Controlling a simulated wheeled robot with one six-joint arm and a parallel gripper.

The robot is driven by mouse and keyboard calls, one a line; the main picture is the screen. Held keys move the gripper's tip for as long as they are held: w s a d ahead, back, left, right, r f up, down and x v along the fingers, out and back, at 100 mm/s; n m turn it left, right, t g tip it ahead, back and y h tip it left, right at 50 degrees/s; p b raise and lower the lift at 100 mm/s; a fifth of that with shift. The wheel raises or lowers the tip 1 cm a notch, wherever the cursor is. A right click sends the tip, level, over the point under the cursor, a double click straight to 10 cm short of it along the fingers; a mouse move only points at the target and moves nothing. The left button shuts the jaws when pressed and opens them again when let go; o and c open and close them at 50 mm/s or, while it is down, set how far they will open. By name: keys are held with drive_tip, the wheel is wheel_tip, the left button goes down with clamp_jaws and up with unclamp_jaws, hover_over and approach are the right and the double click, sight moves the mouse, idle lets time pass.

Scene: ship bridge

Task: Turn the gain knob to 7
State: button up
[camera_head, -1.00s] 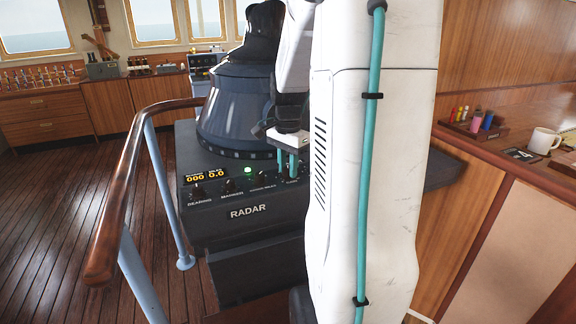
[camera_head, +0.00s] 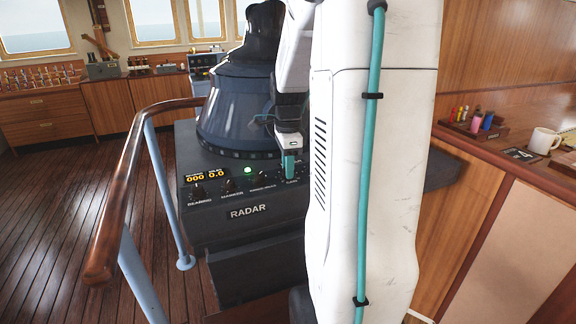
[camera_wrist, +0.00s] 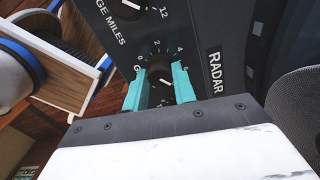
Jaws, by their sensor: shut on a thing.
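The dark round gain knob (camera_wrist: 158,74) sits on the radar panel (camera_wrist: 205,35), with a numbered scale around it. Its white pointer line slants toward the lower right of the wrist view, past the 4. The number it points at is hidden by a finger, so I cannot read the exact setting. My gripper (camera_wrist: 160,88) has its two teal fingers on either side of the knob and is shut on it. In the head view my gripper (camera_head: 289,167) reaches down to the right end of the knob row, and the fingers hide the knob.
The radar console (camera_head: 248,211) also carries other knobs, a lit green lamp (camera_head: 248,170) and yellow digits. A wooden handrail (camera_head: 125,180) curves around on the left. A counter with a white mug (camera_head: 543,140) lies on the right.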

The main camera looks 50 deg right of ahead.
drive_tip(key=shift+r, duration=0.1)
drive_tip(key=o, duration=1)
wheel_tip(320, 180, up, 8)
drive_tip(key=shift+f, duration=0.1)
idle(0.5)
